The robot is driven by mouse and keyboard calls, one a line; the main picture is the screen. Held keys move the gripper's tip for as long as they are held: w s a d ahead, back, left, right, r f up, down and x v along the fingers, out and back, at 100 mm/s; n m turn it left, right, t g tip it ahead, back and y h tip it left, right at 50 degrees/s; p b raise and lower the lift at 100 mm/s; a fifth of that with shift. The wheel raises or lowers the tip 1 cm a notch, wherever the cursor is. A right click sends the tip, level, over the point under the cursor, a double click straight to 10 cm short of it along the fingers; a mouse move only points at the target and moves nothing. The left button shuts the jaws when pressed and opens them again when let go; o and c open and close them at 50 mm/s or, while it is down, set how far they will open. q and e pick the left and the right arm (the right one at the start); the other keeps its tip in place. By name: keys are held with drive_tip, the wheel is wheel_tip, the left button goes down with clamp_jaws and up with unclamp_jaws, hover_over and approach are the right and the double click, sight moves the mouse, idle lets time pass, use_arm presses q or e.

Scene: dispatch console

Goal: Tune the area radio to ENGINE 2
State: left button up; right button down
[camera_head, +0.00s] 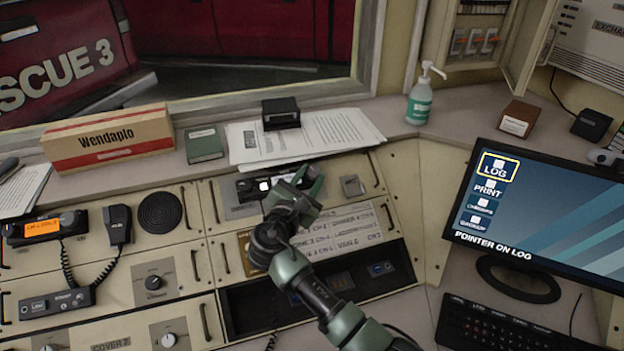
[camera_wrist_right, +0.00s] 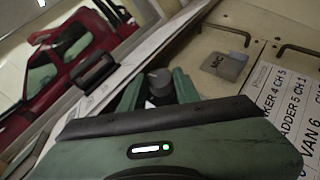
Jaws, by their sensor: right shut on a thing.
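A black radio (camera_head: 246,188) with a small lit display is set in the upper middle console panel. My right gripper (camera_head: 305,184) covers its right side and hides most of its front. In the right wrist view, the green fingers (camera_wrist_right: 158,92) stand on both sides of a dark grey knob (camera_wrist_right: 158,78) and are shut on it. The radio's display is too small and covered to read. A white channel list (camera_head: 345,232) lies below the radio; it also shows in the right wrist view (camera_wrist_right: 292,110), with lines such as LADDER 5 CH 1. My left gripper is not in view.
A second radio (camera_head: 45,228) with an orange display and a hand mic (camera_head: 118,225) sits at the left. A grey MIC plate (camera_head: 352,186) is right of my gripper. Papers and a black box (camera_head: 281,113) lie behind. A monitor (camera_head: 545,215) stands at the right.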

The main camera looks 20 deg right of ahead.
drive_tip(key=shift+w+a+r+m+g+h, duration=0.1)
drive_tip(key=shift+m+g+h, duration=0.3)
drive_tip(key=shift+m+g, duration=0.25)
drive_tip(key=shift+w+a+m+g+h, duration=0.1)
drive_tip(key=shift+m+g+h, duration=0.35)
drive_tip(key=shift+m, duration=0.3)
drive_tip(key=shift+d, duration=0.1)
drive_tip(key=c, duration=1.4)
unclamp_jaws()
drive_tip(key=o, duration=0.4)
drive_tip(key=shift+c, duration=0.2)
drive_tip(key=shift+w, duration=0.15)
